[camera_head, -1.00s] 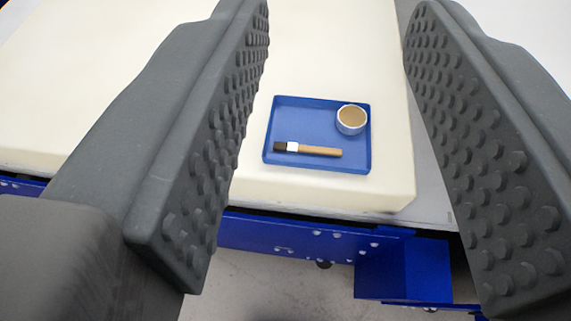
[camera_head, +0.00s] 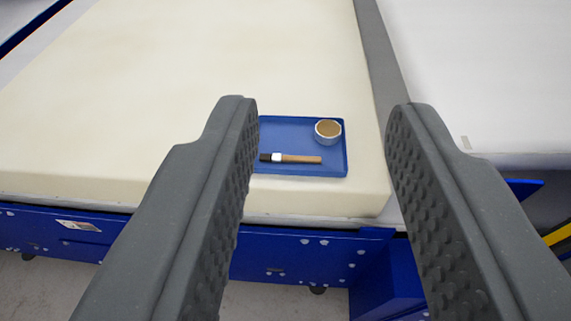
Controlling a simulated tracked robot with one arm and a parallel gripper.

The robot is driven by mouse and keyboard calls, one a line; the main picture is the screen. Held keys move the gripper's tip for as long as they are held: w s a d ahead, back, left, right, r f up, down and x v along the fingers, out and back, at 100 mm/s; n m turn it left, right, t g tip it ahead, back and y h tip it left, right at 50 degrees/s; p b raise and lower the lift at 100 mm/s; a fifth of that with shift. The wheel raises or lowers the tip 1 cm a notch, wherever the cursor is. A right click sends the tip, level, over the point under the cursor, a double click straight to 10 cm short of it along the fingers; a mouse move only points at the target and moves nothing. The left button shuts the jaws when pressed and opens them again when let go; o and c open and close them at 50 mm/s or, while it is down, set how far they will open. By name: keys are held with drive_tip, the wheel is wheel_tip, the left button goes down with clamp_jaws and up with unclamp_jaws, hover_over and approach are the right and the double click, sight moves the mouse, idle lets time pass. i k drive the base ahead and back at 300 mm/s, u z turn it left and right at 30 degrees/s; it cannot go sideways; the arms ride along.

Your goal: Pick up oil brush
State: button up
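The oil brush (camera_head: 300,159) lies flat in a blue tray (camera_head: 338,164), with its wooden handle to the right and its dark bristles to the left. A small white cup (camera_head: 328,132) with tan contents stands in the tray behind the handle. My gripper (camera_head: 322,108) is open and empty. Its two dark, studded fingers frame the tray in the picture, and the left finger covers the tray's left edge. The brush shows between the fingers, apart from them. The exact height of the fingers above it cannot be told.
The tray rests near the front right corner of a thick cream foam block (camera_head: 190,90). A blue frame (camera_head: 290,257) runs below the foam's front edge. A white surface (camera_head: 475,70) lies to the right, past a grey strip. The foam left of the tray is clear.

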sight(274, 158)
drive_tip(key=z, duration=0.1)
drive_tip(key=i, duration=0.9)
drive_tip(key=u, duration=0.1)
